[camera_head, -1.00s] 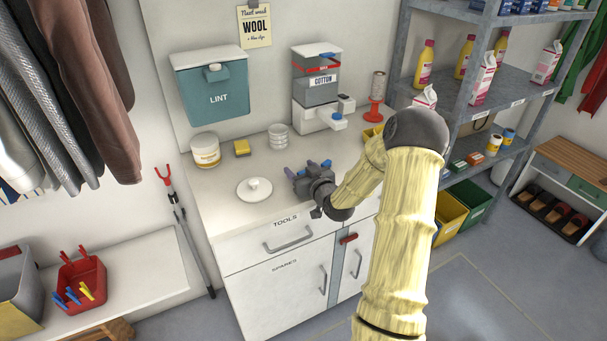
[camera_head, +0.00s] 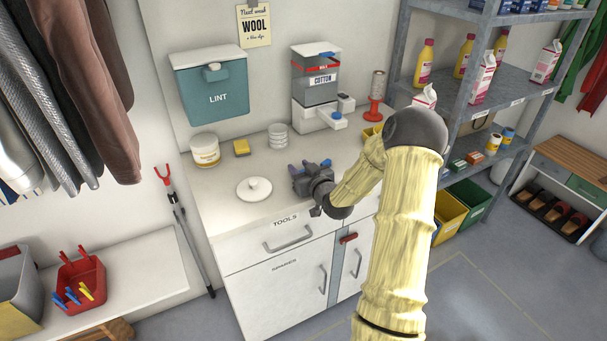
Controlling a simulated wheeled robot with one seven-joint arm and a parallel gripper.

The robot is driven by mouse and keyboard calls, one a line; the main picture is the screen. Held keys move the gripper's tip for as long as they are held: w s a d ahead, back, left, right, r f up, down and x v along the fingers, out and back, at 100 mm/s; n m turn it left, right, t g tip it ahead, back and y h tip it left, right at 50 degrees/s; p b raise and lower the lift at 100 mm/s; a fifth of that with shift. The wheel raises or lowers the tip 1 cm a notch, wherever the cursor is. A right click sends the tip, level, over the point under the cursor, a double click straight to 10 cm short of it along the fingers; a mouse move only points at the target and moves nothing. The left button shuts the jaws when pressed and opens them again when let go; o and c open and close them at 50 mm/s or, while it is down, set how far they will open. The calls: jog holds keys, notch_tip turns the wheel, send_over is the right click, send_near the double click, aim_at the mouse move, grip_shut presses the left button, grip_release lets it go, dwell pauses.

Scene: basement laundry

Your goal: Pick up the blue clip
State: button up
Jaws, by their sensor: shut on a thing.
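My gripper (camera_head: 309,168) is low over the white counter, right of the white round lid. It is seen from behind, with its fingers pointing away from the camera. It is shut on a small blue thing (camera_head: 307,163), which I take to be the blue clip. Only a little of it shows among the fingers, and the gripper body hides the rest. I cannot tell whether it still touches the counter (camera_head: 228,208).
The white lid (camera_head: 254,189), a yellow sponge (camera_head: 241,147), a jar (camera_head: 205,150) and stacked white cups (camera_head: 278,136) stand left of my gripper. A cotton dispenser (camera_head: 316,90) stands behind. A red basket (camera_head: 82,283) with blue and yellow clips is far left.

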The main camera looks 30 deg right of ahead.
jog(key=shift+a, duration=0.1)
jog(key=shift+a, duration=0.2)
jog(key=shift+d+r, duration=0.15)
jog(key=shift+r, duration=0.15)
jog(key=s+p, duration=0.2)
jog(key=s, duration=1.6)
jog(key=shift+d, duration=0.45)
